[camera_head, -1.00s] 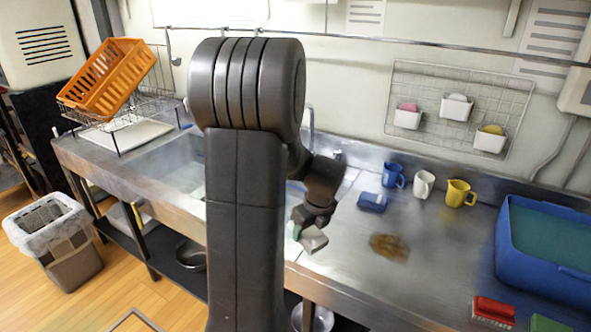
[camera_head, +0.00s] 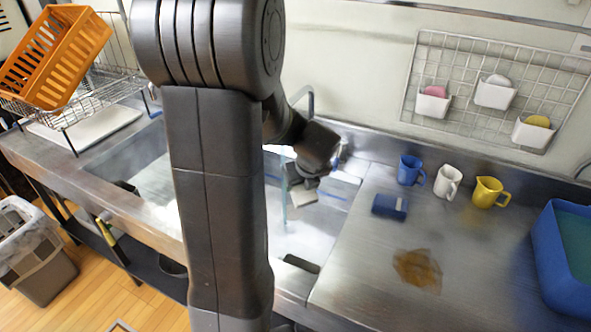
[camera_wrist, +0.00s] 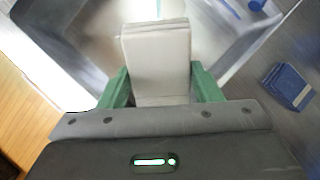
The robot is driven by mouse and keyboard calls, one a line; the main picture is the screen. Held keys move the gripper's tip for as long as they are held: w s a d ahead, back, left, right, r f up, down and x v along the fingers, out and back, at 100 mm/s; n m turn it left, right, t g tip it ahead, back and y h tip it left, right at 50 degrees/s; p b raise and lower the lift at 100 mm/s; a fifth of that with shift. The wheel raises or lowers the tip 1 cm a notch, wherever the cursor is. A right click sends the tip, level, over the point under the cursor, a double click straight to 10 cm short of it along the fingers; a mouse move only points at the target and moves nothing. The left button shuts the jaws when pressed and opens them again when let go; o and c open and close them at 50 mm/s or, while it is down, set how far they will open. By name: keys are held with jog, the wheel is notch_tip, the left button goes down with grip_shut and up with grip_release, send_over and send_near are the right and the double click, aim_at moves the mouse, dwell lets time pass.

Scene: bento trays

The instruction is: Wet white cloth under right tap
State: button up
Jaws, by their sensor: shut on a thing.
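My gripper (camera_wrist: 162,88) is shut on the folded white cloth (camera_wrist: 156,50), with a green finger on each side of it. In the head view my gripper (camera_head: 300,182) holds the cloth (camera_head: 303,197) over the right part of the sink (camera_head: 310,236). A curved metal tap (camera_head: 308,98) rises behind my arm, and its lower part is hidden. A faint pale vertical streak shows left of the cloth; I cannot tell if it is running water. My arm hides the middle of the sink, so I cannot see a second tap.
Right of the sink, a folded blue cloth (camera_head: 390,206) and a brown stain (camera_head: 418,270) lie on the counter (camera_head: 350,285). Blue (camera_head: 410,170), white (camera_head: 447,182) and yellow (camera_head: 487,192) mugs stand behind. A blue bin (camera_head: 562,255) is at right, a dish rack (camera_head: 100,95) at left.

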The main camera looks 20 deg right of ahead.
jog(key=w+d+f, duration=0.1)
jog(key=w+f, duration=0.1)
jog(key=w, duration=1.1)
jog(key=shift+w+f+p, duration=0.35)
dwell(0.5)
jog(key=s, duration=0.8)
jog(key=shift+a+b, duration=0.3)
jog(key=shift+b, duration=0.1)
dwell(1.2)
jog(key=s+r+p, duration=0.1)
jog(key=s+r, duration=0.1)
jog(key=s+r+p, duration=0.1)
jog(key=s+p, duration=0.1)
jog(key=shift+s+a+r, duration=0.15)
jog(key=shift+s+r, duration=0.05)
jog(key=shift+r, duration=0.15)
jog(key=shift+s+r, duration=0.2)
jog(key=shift+s, duration=0.1)
